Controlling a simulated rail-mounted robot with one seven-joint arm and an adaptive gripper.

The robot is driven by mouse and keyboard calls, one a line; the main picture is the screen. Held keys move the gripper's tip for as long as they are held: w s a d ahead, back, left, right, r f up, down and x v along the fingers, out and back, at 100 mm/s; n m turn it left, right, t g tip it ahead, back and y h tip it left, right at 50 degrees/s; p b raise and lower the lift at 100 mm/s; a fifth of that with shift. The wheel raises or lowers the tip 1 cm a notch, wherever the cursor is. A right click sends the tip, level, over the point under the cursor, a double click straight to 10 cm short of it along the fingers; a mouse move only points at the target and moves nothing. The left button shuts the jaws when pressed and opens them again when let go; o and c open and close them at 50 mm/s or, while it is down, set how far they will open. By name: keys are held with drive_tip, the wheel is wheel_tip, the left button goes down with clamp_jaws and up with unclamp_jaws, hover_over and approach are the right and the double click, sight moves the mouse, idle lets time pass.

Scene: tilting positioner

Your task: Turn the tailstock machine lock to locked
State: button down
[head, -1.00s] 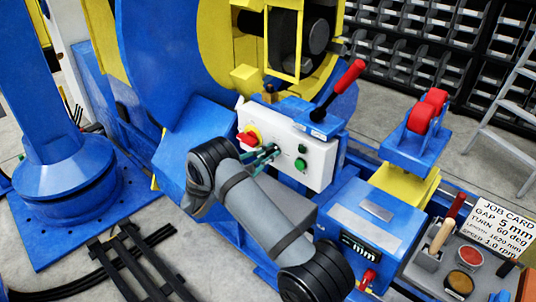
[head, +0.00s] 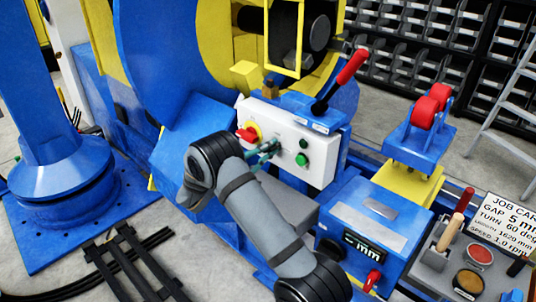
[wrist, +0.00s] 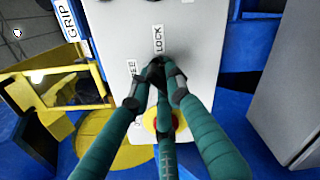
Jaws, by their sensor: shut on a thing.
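A white control panel (head: 325,165) stands in the middle of the head view; it fills the centre of the wrist view (wrist: 203,50). In the wrist view the dark lock knob (wrist: 157,62) sits by the printed words FREE and LOCK, mostly hidden by my fingers. My gripper (wrist: 160,78) is shut on the knob, its teal fingers reaching in from below. In the head view my gripper (head: 274,147) reaches the panel from the left, and the knob is hidden there. I cannot tell which way the knob points.
A red-and-yellow switch (head: 248,132) is close to my fingers on the panel. A green button (head: 302,159) is on its right. A red-handled lever (head: 345,73) rises above. A blue box with a display (head: 362,245) stands in front, near my forearm.

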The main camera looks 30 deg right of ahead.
drive_tip(key=m+b, duration=0.5)
drive_tip(key=shift+d+f, duration=0.1)
drive_tip(key=shift+s+r+m+b, duration=0.1)
drive_tip(key=shift+r+m+b, duration=0.1)
drive_tip(key=shift+m+b, duration=1.05)
drive_tip(key=shift+r, duration=0.1)
drive_tip(key=c, duration=1.6)
unclamp_jaws()
drive_tip(key=shift+c, duration=0.2)
drive_tip(key=v, duration=1.2)
